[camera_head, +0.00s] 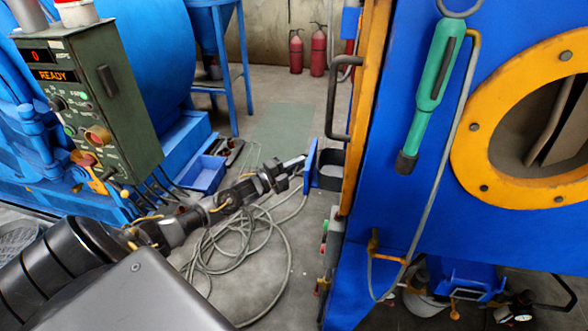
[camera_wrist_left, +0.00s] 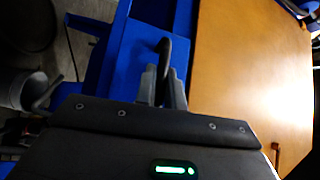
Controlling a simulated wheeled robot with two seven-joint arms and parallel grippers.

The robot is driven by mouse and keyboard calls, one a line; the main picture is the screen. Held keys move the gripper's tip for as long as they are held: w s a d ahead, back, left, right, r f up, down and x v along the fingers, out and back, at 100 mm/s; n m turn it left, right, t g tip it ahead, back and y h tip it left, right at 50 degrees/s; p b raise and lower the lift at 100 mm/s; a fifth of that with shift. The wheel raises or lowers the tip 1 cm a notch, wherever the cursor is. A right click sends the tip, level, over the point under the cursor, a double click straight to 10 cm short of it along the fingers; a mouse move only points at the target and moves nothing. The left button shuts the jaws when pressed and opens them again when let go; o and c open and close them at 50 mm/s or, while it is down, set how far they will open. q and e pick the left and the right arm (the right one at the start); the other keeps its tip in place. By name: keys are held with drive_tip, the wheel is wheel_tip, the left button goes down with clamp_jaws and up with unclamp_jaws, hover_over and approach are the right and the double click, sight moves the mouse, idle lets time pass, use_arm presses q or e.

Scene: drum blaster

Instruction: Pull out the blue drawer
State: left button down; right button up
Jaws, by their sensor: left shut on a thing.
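The blue drawer shows its front panel (camera_head: 310,160) edge-on at the middle of the head view, beside the orange side of the blue machine. A dark open-topped box (camera_head: 331,180) shows between this panel and the machine, so the front stands out from the orange side. My left gripper (camera_head: 291,164) reaches it from the left, and its fingers are shut at the panel's outer side. In the left wrist view, the fingers (camera_wrist_left: 162,86) are closed around a dark curved handle (camera_wrist_left: 163,50) in front of a blue surface (camera_wrist_left: 130,52). My right gripper is not in view.
The blue machine (camera_head: 400,215) fills the right, with a dark bar handle (camera_head: 338,100) above the drawer and a green tool (camera_head: 432,95) hanging on it. A control box (camera_head: 85,100) stands left. Hoses (camera_head: 235,250) lie on the floor below my arm.

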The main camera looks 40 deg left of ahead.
use_arm(q)
drive_tip(key=shift+s+a, duration=0.35)
drive_tip(key=shift+a, duration=0.5)
drive_tip(key=shift+s+a, duration=0.35)
drive_tip(key=shift+a, duration=0.5)
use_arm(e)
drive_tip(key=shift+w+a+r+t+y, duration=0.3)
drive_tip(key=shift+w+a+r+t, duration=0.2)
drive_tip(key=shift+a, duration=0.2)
use_arm(q)
drive_tip(key=c, duration=1.5)
unclamp_jaws()
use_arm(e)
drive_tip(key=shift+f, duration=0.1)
